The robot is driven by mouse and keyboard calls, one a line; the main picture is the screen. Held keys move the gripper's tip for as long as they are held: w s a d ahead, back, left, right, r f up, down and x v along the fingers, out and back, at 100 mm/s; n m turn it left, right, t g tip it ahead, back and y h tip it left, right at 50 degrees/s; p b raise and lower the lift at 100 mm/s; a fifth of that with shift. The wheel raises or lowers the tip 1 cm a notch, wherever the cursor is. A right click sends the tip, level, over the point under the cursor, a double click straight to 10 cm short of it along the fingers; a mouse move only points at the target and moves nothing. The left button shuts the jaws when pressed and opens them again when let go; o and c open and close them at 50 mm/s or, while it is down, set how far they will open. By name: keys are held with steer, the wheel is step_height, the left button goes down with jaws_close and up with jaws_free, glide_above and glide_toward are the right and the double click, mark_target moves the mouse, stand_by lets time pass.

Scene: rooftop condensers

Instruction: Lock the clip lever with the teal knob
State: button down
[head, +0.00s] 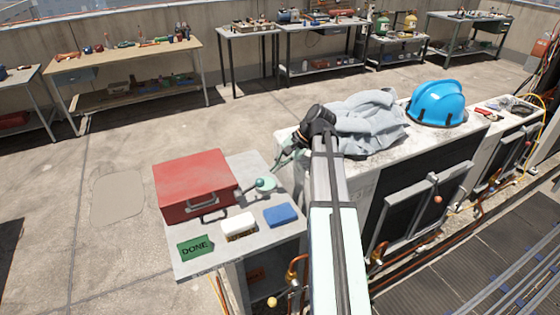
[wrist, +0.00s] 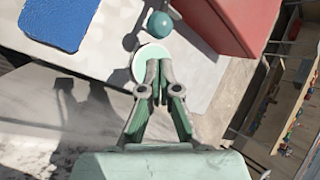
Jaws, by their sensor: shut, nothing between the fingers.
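The teal knob (wrist: 160,24) is a round ball near the top of the wrist view, just beyond my fingertips and beside the red case. In the head view the teal knob (head: 260,183) is small, on the grey table right of the case. A pale mint disc (wrist: 148,54) lies between the knob and my fingers, partly covered by the fingertips. I cannot make out the lever or its clip clearly. My gripper (wrist: 158,66) is shut with nothing in it, apart from the knob. In the head view my gripper (head: 276,168) is just up and right of the knob.
The red case (head: 195,184) stands close left of the knob. A blue block (head: 280,215), a white block (head: 239,226) and a green DONE card (head: 195,248) lie in front. A condenser with a grey cloth (head: 365,122) and a blue helmet (head: 436,103) stands right.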

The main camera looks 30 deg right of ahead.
steer(key=shift+p+x, duration=0.5)
steer(key=shift+x, duration=2.45)
steer(key=shift+r, duration=0.1)
